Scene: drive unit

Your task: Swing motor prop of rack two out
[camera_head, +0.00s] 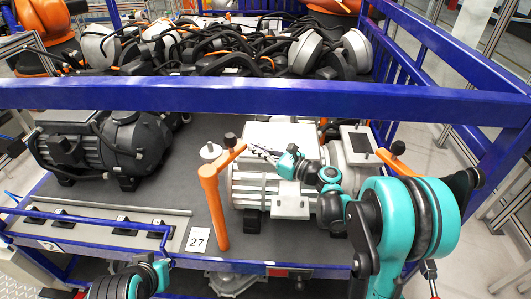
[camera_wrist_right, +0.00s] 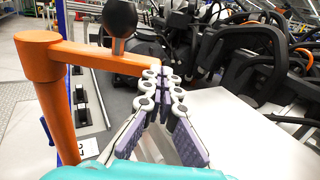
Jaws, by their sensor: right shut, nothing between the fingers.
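The orange motor prop (camera_head: 216,205) stands upright at the front edge of the rack shelf, left of the light grey motor (camera_head: 262,190). Its short upper arm points back and right, with a dark knob near it. The prop fills the upper left of the right wrist view (camera_wrist_right: 90,58), its arm reaching right toward my fingertips. My right gripper (camera_head: 262,152) is shut and empty, beside the end of that arm; in the wrist view its fingertips (camera_wrist_right: 166,76) overlap the arm's end, and I cannot tell if they touch. My left gripper is out of view; only part of the left arm shows.
A black motor (camera_head: 105,145) sits at the left of the shelf (camera_head: 160,192). A blue rack beam (camera_head: 250,97) crosses above, with black and grey parts piled behind. A second orange piece (camera_head: 398,163) is right of the grey motor.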

